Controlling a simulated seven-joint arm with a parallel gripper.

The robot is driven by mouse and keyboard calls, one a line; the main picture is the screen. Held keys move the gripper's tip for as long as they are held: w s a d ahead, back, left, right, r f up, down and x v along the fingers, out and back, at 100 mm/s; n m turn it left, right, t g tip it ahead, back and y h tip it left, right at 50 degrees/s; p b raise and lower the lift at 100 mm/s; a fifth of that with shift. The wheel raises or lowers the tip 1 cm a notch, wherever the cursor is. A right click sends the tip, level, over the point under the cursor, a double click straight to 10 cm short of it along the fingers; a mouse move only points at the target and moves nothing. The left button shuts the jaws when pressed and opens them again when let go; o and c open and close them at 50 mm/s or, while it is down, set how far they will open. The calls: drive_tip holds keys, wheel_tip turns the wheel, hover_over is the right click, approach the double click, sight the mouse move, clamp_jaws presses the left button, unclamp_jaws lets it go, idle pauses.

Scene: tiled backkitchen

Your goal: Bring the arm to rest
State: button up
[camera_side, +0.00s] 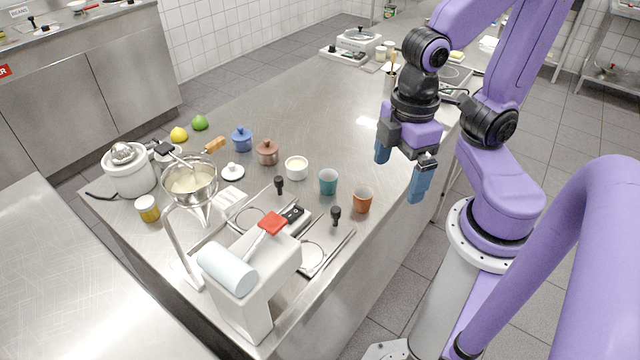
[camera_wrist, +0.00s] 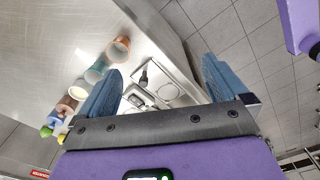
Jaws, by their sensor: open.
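My gripper (camera_side: 402,172) hangs above the right edge of the steel counter (camera_side: 300,100), with its blue fingers pointing down. The fingers stand wide apart and nothing is between them. In the wrist view my gripper (camera_wrist: 158,85) also shows open and empty, with the counter edge and grey floor tiles beyond. It touches nothing that I can see. My purple arm is bent, its base beside the counter's right side.
Below and left of my gripper stand an orange cup (camera_side: 363,200), a teal cup (camera_side: 328,182) and a white bowl (camera_side: 297,168). A white machine with a red lever (camera_side: 272,224) stands at the front. The middle of the counter is clear.

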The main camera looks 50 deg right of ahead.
drive_tip(key=shift+s+d+n, duration=0.2)
drive_tip(key=shift+s+n, duration=0.2)
drive_tip(key=shift+s, duration=0.2)
